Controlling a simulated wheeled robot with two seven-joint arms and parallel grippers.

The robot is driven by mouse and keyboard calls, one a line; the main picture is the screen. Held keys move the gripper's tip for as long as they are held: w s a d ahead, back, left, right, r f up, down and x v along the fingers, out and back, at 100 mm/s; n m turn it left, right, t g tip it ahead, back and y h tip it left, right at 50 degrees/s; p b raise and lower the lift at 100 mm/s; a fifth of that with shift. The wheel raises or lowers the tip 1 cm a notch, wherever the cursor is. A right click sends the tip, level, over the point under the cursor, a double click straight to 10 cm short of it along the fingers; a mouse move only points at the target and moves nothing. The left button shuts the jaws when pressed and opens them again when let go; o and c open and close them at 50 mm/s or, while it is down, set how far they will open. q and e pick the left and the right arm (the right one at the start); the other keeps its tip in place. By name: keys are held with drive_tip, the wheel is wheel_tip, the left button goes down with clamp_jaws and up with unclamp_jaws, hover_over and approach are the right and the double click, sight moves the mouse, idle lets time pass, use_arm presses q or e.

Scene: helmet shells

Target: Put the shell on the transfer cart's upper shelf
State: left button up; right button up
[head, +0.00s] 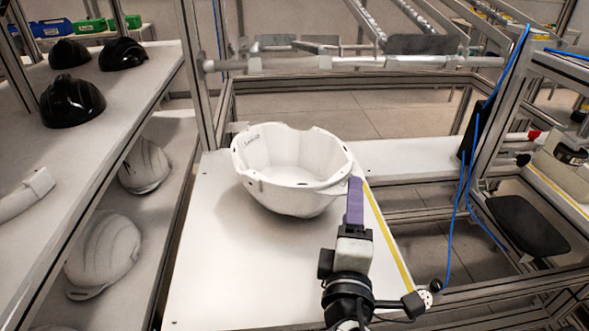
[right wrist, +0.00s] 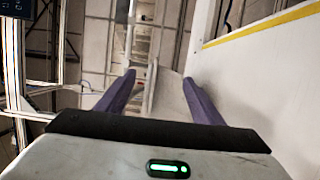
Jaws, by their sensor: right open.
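The white helmet shell (head: 290,168) lies open side up, like a bowl, on a white tabletop (head: 215,275) in the head view. My right gripper (head: 355,203) has purple fingers and is at the shell's right rim. In the right wrist view the right gripper (right wrist: 160,95) is open. A pale surface shows between its fingers, but I cannot tell whether it is the shell's wall. A two-level rack at the left, perhaps the transfer cart, has an upper shelf (head: 95,150) and a lower shelf (head: 185,135). My left gripper is not in view.
Black helmets (head: 72,103) stand on the upper shelf's far part; white helmets (head: 103,250) are below. A metal post (head: 190,70) rises between rack and table. A yellow stripe (head: 390,240) marks the table's right edge. Blue cables (head: 462,190) hang at the right.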

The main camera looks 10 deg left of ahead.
drive_tip(key=w, duration=0.5)
drive_tip(key=w+p, duration=0.1)
drive_tip(key=w, duration=0.2)
drive_tip(key=shift+a, duration=0.25)
drive_tip(key=shift+w, duration=0.5)
drive_tip(key=c, duration=1.4)
drive_tip(key=shift+f, duration=0.1)
clamp_jaws()
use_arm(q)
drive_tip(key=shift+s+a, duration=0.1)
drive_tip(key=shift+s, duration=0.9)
